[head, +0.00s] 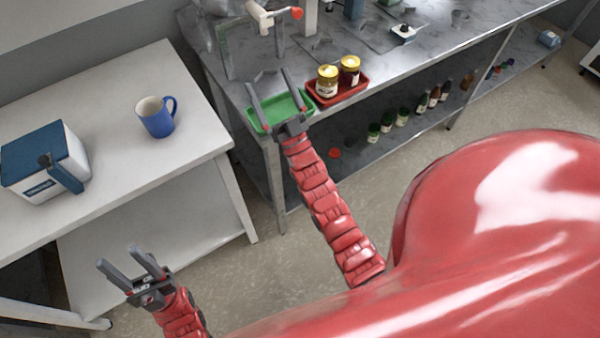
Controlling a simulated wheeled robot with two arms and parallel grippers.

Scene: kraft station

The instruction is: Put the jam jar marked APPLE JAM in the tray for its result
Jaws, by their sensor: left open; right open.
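Two jars with yellow lids, a front jar (327,81) and a back jar (349,70), stand upright in the red tray (352,93) on the grey bench. Their labels are too small to read, so I cannot tell which says APPLE JAM. A green tray (262,126) sits left of the red tray at the bench's near corner, and no jar shows in it. My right gripper (271,92) is open and empty over the green tray, hiding part of it. My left gripper (125,262) is open and empty, low in front of the white table, far from the trays.
The white table (100,120) at left holds a blue mug (156,117) and a white box with a blue lid (44,160). A metal stand (262,18) rises behind the trays. Several bottles (402,117) stand on the bench's lower shelf. Floor shows between table and bench.

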